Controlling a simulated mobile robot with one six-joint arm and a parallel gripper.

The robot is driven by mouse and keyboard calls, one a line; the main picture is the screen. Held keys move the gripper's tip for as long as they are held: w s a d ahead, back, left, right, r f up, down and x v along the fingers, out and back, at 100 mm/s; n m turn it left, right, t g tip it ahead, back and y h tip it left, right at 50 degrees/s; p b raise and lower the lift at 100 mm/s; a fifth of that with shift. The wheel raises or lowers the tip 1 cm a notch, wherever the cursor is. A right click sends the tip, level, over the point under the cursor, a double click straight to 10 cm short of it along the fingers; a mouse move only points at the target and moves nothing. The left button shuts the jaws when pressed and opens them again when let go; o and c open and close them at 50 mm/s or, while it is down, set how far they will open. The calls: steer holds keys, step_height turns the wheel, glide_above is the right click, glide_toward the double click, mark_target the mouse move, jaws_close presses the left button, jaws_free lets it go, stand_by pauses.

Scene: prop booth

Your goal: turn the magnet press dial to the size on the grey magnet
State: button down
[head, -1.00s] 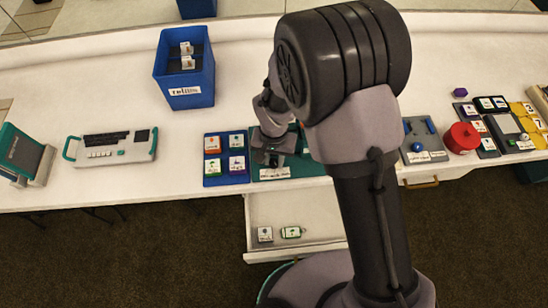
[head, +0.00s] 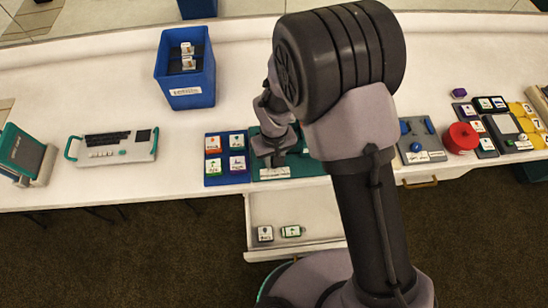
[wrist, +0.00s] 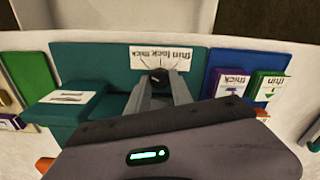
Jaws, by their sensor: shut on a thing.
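The magnet press is a teal panel (wrist: 105,62) in the wrist view. It carries a white label (wrist: 161,58) that reads upside down, apparently "thin lock thick". My gripper (wrist: 159,82) is shut on the dark dial (wrist: 157,74) just beside that label. The fingers hide part of the dial, and I cannot tell which word it points at. In the head view my gripper (head: 274,158) is over the press (head: 300,168), partly behind my arm. A pale, greyish magnet (head: 265,233) lies in the open drawer; its print is too small to read.
A blue tray (head: 227,181) with several coloured magnets adjoins the press. The open drawer (head: 290,212) also holds a green-edged magnet (head: 292,231). A blue bin (head: 187,98) stands behind. A keyboard-like device (head: 115,146) sits left, a red round thing (head: 460,137) right.

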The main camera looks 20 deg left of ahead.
stand_by(0.4)
steer(key=c, duration=1.1)
jaws_free()
step_height(320, 180, up, 17)
steer(key=p, duration=0.5)
steer(key=shift+r, duration=0.2)
